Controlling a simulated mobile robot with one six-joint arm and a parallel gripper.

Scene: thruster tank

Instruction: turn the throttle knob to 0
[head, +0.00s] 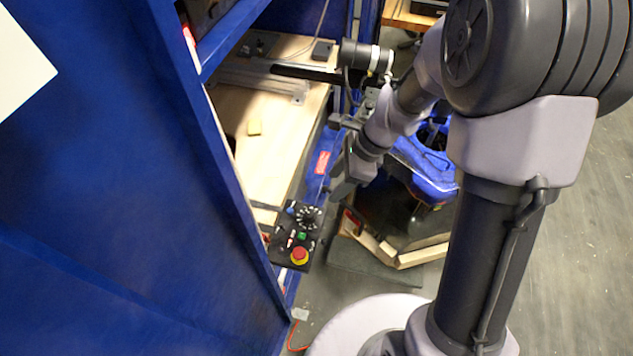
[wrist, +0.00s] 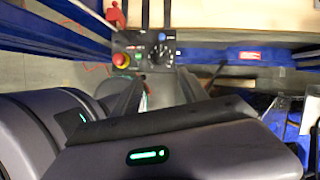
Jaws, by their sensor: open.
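The throttle knob (head: 307,217) is a round black dial with white marks, on a small dark control panel (head: 278,254) at the front edge of the wooden bench. It also shows in the wrist view (wrist: 160,53), beyond my fingertips. Which mark it points to is too small to read. My gripper (head: 343,186) is above and to the right of the panel in the head view, apart from the knob. In the wrist view my gripper (wrist: 159,73) has its two fingers spread, with nothing between them.
A red emergency-stop button (head: 299,256) on yellow and a green button (head: 302,236) share the panel. Blue cabinet walls (head: 130,170) stand close on the left. A blue chair (head: 425,165) and wooden pieces (head: 420,255) are to the right. The wooden bench top (head: 285,125) is mostly clear.

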